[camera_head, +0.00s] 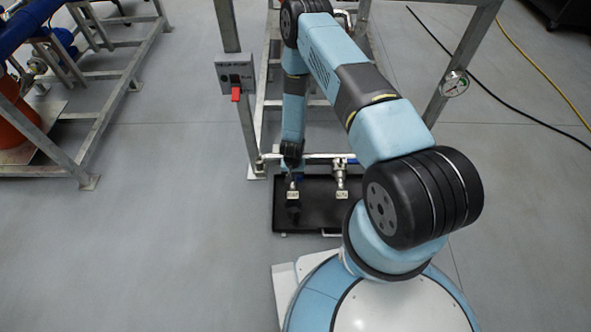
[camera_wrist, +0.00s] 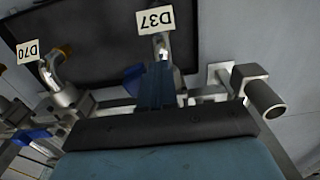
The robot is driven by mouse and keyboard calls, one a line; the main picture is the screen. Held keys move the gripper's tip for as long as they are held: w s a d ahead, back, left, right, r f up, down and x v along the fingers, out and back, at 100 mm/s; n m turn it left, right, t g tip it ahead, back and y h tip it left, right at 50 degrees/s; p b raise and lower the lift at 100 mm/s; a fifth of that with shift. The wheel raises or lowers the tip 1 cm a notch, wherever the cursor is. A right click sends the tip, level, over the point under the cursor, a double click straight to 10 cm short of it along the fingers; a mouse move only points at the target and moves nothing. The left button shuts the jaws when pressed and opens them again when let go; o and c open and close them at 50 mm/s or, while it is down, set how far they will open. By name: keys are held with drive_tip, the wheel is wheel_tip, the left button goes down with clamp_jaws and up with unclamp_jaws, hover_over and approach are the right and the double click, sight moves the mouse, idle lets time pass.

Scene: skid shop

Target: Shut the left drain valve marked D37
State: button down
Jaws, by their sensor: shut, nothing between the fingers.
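Two short drain valves hang from a pipe under the metal frame, above a black tray (camera_head: 312,215). The left valve's white tag (camera_head: 292,195) reads D37 in the wrist view (camera_wrist: 154,19), where it appears upside down. The tag of the other valve (camera_head: 341,195) reads D70 in the wrist view (camera_wrist: 28,51). My gripper (camera_wrist: 157,78) is shut and empty, right at the D37 valve. A blue piece, apparently the D37 lever (camera_wrist: 131,78), shows beside the fingers; most of it is hidden, and contact is unclear. D70's blue lever (camera_wrist: 35,136) is in plain view.
The frame's left post carries a grey box with a red switch (camera_head: 236,92). A round gauge (camera_head: 454,83) sits on the right leg. A second metal rack (camera_head: 105,110) stands at the left. Black and yellow cables lie at the right. The floor left of the tray is clear.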

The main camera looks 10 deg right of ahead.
drive_tip(key=shift+s+d, duration=0.15)
drive_tip(key=shift+d, duration=0.65)
